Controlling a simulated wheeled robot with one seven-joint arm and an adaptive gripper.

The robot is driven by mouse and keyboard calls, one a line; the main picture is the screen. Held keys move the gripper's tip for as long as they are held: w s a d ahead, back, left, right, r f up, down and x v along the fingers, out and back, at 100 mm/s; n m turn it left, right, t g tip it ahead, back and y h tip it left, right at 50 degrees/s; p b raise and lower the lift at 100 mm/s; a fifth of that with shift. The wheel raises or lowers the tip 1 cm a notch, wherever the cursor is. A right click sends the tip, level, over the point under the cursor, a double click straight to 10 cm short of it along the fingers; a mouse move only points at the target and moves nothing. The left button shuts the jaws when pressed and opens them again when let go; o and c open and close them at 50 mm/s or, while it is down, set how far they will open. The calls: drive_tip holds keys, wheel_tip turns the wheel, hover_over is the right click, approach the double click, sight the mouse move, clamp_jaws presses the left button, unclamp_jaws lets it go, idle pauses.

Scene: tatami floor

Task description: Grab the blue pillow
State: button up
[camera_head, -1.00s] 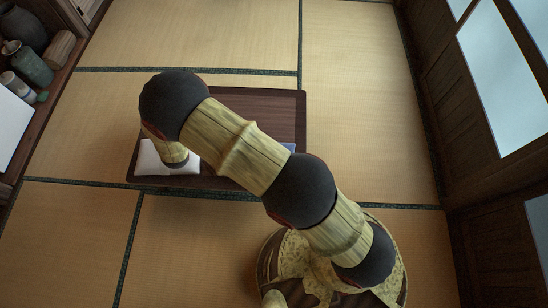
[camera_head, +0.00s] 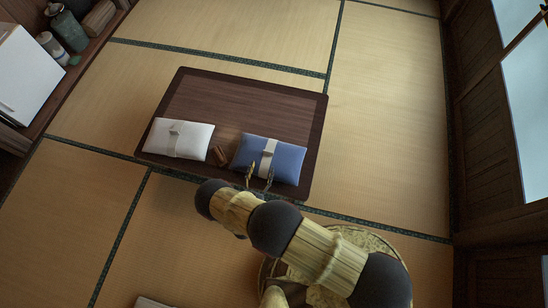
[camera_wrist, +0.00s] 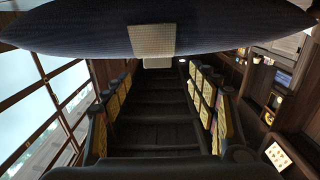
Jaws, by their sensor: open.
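The blue pillow (camera_head: 287,161), with a pale band around its middle, lies on the front right part of a low dark wooden table (camera_head: 240,100). My gripper (camera_head: 259,179) is open at the pillow's near edge, with its two fingers apart around the front end of the band. Whether they touch it I cannot tell. In the wrist view the blue pillow (camera_wrist: 90,41) spans the top of the picture, its band (camera_wrist: 153,40) near the middle.
A white pillow (camera_head: 195,139) lies at the table's front left. A small brown object (camera_head: 220,154) lies between the two pillows. The rear of the table is bare. Shelves with jars (camera_head: 68,32) stand at the left and a wooden wall with windows (camera_head: 520,110) at the right.

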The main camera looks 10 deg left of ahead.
sight(268, 152)
drive_tip(key=shift+w+d+b, duration=0.15)
drive_tip(key=shift+w+b, duration=0.2)
drive_tip(key=shift+w, duration=0.9)
drive_tip(key=w+b, duration=0.1)
drive_tip(key=w, duration=0.1)
drive_tip(key=w+d+b, duration=0.1)
drive_tip(key=w, duration=0.1)
drive_tip(key=shift+r, duration=0.2)
drive_tip(key=shift+w+a+r, duration=0.1)
drive_tip(key=shift+w, duration=0.4)
drive_tip(key=c, duration=0.3)
clamp_jaws()
